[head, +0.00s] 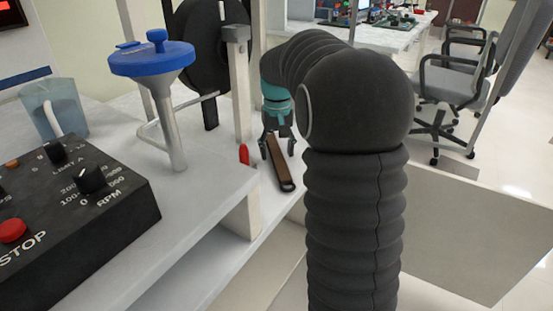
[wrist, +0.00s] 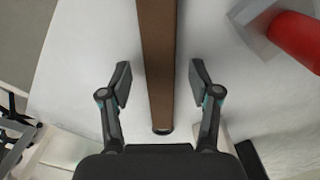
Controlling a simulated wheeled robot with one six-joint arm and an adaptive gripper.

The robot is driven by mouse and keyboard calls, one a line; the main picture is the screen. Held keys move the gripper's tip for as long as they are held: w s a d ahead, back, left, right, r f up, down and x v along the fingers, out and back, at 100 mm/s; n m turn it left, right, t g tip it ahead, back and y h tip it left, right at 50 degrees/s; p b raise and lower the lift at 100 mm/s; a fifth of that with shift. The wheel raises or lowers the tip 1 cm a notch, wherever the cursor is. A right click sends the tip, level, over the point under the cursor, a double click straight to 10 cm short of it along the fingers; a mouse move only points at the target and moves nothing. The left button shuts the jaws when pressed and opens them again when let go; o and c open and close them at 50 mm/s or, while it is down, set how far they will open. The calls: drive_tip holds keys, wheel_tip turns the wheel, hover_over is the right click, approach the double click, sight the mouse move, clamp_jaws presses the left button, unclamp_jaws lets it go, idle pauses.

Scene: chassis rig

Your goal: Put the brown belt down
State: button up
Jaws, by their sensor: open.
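The brown belt (head: 278,160) looks like a long flat brown strip with a dark rounded end. It lies on the white table by the table's right edge in the head view. In the wrist view the belt (wrist: 159,70) runs from the top edge down to between my fingers. My gripper (head: 277,147) is above the belt's middle in the head view. In the wrist view my gripper (wrist: 160,84) is open, one finger on each side of the belt, with a gap on both sides. The belt's far end is out of the wrist view.
A red-handled tool (head: 243,154) lies left of the belt; its red handle (wrist: 297,38) shows at upper right in the wrist view. A white post (head: 240,90), a blue-topped funnel-like part (head: 152,58) and a black control box (head: 75,200) stand to the left. Office chairs (head: 465,85) are beyond.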

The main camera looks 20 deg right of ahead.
sight(277, 154)
drive_tip(key=shift+f, duration=0.25)
clamp_jaws()
drive_tip(key=shift+r, duration=0.15)
drive_tip(key=shift+r, duration=0.6)
wheel_tip(277, 154, up, 3)
drive_tip(key=shift+f+p, duration=0.15)
drive_tip(key=shift+p, duration=0.25)
drive_tip(key=s+d+r+p, duration=0.2)
drive_tip(key=s+d+r, duration=0.5)
drive_tip(key=d+r, duration=0.1)
drive_tip(key=shift+s+d+r, duration=0.15)
drive_tip(key=shift+s+d, duration=0.2)
drive_tip(key=shift+d, duration=0.05)
